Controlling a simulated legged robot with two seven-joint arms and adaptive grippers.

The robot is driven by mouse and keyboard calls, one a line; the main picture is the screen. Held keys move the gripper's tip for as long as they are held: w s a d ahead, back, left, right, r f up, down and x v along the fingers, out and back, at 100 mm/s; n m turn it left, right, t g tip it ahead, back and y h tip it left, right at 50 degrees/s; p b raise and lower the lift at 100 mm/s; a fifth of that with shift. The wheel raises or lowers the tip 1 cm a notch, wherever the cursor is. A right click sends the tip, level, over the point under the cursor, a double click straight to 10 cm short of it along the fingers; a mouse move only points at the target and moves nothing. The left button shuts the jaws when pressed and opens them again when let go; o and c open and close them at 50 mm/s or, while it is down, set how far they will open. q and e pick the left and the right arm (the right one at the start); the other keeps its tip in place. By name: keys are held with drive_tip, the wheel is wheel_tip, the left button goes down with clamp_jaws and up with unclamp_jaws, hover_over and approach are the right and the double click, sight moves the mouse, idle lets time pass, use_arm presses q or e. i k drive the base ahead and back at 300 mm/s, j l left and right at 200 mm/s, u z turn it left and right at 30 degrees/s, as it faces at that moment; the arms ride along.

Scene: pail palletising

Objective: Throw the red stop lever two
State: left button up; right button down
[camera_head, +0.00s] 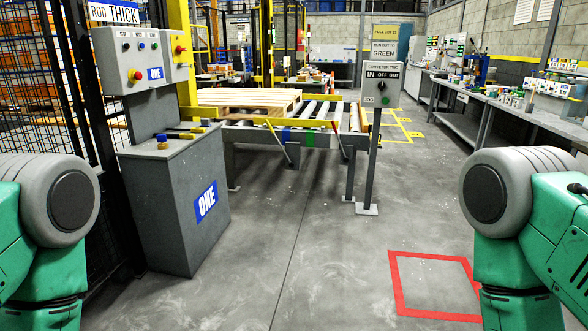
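A red-handled lever (336,130) stands at the front of the roller conveyor (318,111), near its right end. It leans, with its top to the left. A yellow lever (273,131) stands to its left on the same front side and leans the same way. No number is readable on either lever. Both of my grippers are out of view; only green and grey arm parts show at the left and right edges, well apart from the levers.
A grey console marked ONE (172,190) stands at left front. A wooden pallet (247,99) lies on the conveyor. A red floor square (397,285) is at right. The middle floor is clear.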

sight(347, 159)
drive_tip(key=i, duration=5.4)
